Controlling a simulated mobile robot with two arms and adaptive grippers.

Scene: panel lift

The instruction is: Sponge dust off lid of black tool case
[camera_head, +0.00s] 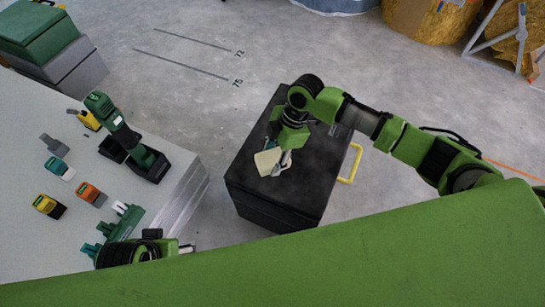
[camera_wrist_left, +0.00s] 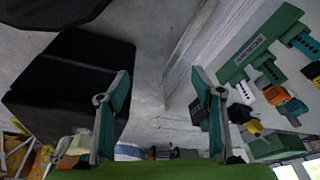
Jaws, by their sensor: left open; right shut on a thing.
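The black tool case (camera_head: 262,202) stands on the concrete floor in the middle of the head view, with a yellow handle on its right side. Its lid looks dark grey with faint lighter patches; I cannot clearly tell dust from sheen. My right gripper (camera_head: 280,163) is over the lid, shut on a cream sponge (camera_head: 267,161). The sponge is at or just above the lid; contact is hard to tell. My left gripper (camera_wrist_left: 160,84) is open and empty in the left wrist view, with the case (camera_wrist_left: 68,85) to its left.
A pale workbench (camera_head: 30,110) on the left carries a green-and-black drill (camera_head: 125,135), batteries and small tools. A narrow floor gap separates it from the case. Green and grey boxes (camera_head: 50,40) stand at the far left. Floor behind the case is clear.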

